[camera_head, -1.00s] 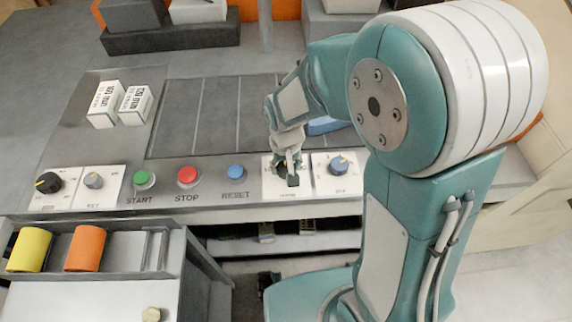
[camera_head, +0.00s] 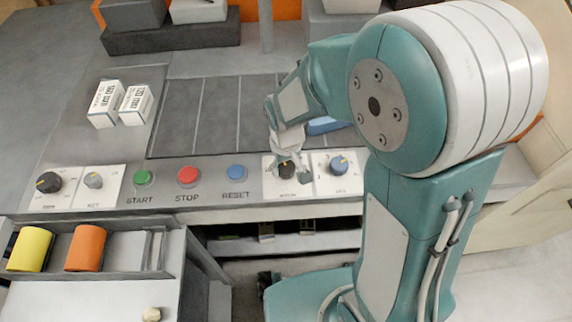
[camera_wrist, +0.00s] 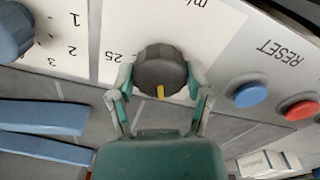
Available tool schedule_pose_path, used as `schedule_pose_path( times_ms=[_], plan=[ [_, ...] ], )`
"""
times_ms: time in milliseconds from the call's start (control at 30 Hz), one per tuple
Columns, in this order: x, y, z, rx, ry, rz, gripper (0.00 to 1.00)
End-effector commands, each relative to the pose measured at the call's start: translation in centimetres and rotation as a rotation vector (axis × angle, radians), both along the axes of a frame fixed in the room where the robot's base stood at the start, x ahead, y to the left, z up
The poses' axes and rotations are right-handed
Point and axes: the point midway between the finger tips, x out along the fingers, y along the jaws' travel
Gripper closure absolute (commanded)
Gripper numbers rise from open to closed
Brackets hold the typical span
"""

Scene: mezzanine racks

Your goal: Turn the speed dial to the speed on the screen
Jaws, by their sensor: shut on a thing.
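The dark speed dial (camera_head: 287,169) sits on a white plate (camera_head: 272,190) on the console, right of the RESET button. In the wrist view the dial (camera_wrist: 160,66) is a ribbed dark knob with a yellow mark pointing down in the picture. A printed "25" and a partly cut "m/" label show beside it. My gripper (camera_wrist: 160,80) has one finger on each side of the dial and is shut on it. In the head view my gripper (camera_head: 288,164) comes down over the dial from behind. No screen with a speed shows in either view.
A blue dial (camera_head: 338,165) stands close to the right. The blue RESET button (camera_head: 236,173), red STOP button (camera_head: 188,175) and green START button (camera_head: 143,178) are to the left. Two small white boxes (camera_head: 119,104) lie behind. A grey slatted panel (camera_head: 200,115) lies flat behind the controls.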

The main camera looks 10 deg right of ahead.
Motion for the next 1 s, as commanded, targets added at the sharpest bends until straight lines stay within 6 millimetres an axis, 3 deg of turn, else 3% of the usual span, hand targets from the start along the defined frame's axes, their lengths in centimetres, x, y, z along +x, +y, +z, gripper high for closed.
schedule_pose_path(
  times_ms=[33,67,100,567,667,1000],
  plan=[
    [-0.3,0.0,-0.2,-0.002,0.009,0.0,0.22],
    [-0.3,0.0,-0.2,-0.002,0.009,0.0,0.09],
    [-0.2,0.0,-0.2,-0.002,0.008,0.0,0.01],
    [0.0,0.0,0.2,0.0,0.001,-0.001,0.01],
    [0.1,0.0,1.3,0.001,-0.002,-0.001,0.01],
    [0.1,0.1,8.3,-0.001,-0.001,-0.001,0.01]
  ],
)
